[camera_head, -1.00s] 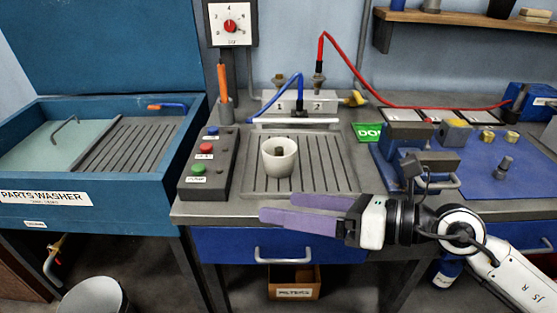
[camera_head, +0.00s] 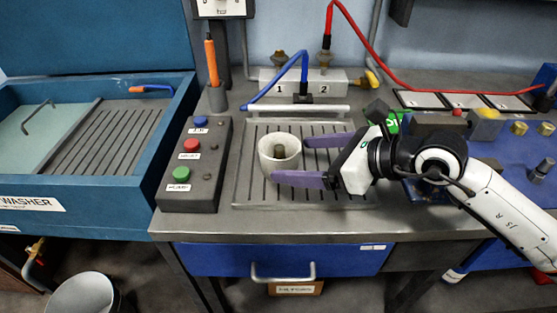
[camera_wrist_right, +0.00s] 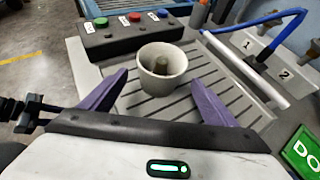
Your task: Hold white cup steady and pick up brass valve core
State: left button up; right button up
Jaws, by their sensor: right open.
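The white cup (camera_head: 279,163) stands upright on the slatted drain plate (camera_head: 247,190) of the bench. A dull, brownish cylindrical piece, which looks like the valve core (camera_head: 280,151), stands inside it; the piece also shows in the right wrist view (camera_wrist_right: 161,64). My right gripper (camera_head: 302,160) is open, its two purple fingers pointing left toward the cup, at its right side. In the right wrist view the cup (camera_wrist_right: 160,80) lies ahead between the spread fingers (camera_wrist_right: 158,92), apart from them. My left gripper is not in view.
A button box (camera_head: 193,165) stands left of the plate. Behind it are a white bar (camera_head: 297,109), a numbered block (camera_head: 310,84) and blue and red hoses. The blue parts washer (camera_head: 120,211) is at the left. Small brass parts (camera_head: 519,128) and a grey fitting (camera_head: 541,169) sit on the right mat.

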aim_at(266, 146)
jog(key=shift+b+x, duration=1.1)
jog(key=shift+x, duration=1.4)
jog(key=c, duration=0.8)
jog(key=shift+c, duration=0.2)
